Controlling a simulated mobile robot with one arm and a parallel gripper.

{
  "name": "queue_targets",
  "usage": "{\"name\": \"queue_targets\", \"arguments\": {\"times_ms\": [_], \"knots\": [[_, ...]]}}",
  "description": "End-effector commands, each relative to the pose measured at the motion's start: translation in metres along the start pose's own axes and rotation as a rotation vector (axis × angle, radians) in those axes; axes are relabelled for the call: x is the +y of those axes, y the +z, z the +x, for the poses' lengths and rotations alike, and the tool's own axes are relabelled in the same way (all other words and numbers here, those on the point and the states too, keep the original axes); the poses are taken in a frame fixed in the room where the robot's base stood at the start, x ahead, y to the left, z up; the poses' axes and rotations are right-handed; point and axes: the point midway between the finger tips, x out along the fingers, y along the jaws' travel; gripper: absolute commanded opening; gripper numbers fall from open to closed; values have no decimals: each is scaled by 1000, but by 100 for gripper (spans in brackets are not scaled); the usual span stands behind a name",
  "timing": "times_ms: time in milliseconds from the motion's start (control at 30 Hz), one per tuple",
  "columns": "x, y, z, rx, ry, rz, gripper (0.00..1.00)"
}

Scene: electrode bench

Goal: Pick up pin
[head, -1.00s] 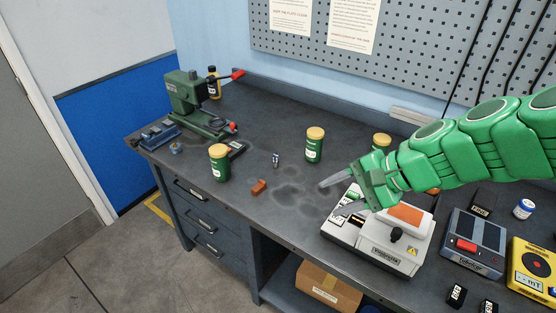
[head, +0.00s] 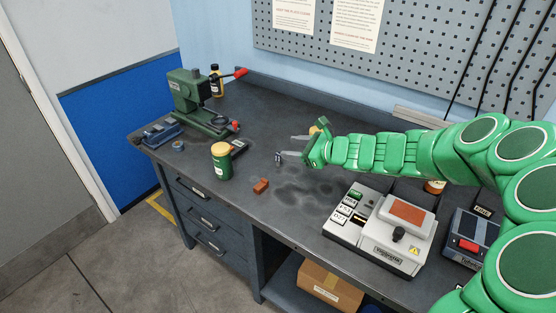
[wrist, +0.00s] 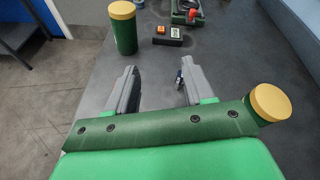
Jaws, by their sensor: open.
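The pin, as far as I can tell, is a small metal upright piece with blue on it (head: 277,159), standing near the middle of the bench. My gripper (head: 293,146) is open, low over the bench, with its fingers pointing left in the head view. The lower finger's tip is right beside the pin. In the wrist view my gripper (wrist: 157,80) has nothing held between its spread fingers. There the pin (wrist: 180,77) shows at the inner side of the right finger, which partly hides it. I cannot tell whether they touch.
A green canister with a yellow lid (head: 221,160) and a reddish-brown block (head: 261,186) stand left of my gripper. Another canister's yellow lid (wrist: 270,102) is close to my gripper's right. A green press (head: 190,100) stands at the far left. A white device (head: 380,230) is nearer, at right.

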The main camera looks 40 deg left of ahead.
Motion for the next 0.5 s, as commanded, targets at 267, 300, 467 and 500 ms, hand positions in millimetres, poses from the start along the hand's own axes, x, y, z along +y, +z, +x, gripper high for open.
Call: {"name": "queue_targets", "arguments": {"times_ms": [267,300,467,500], "knots": [[-16,-70,43,51,-88,250,52],[-17,-76,46,57,-97,271,52],[-18,-90,53,69,-114,315,52],[-19,-92,55,70,-115,319,52]]}}
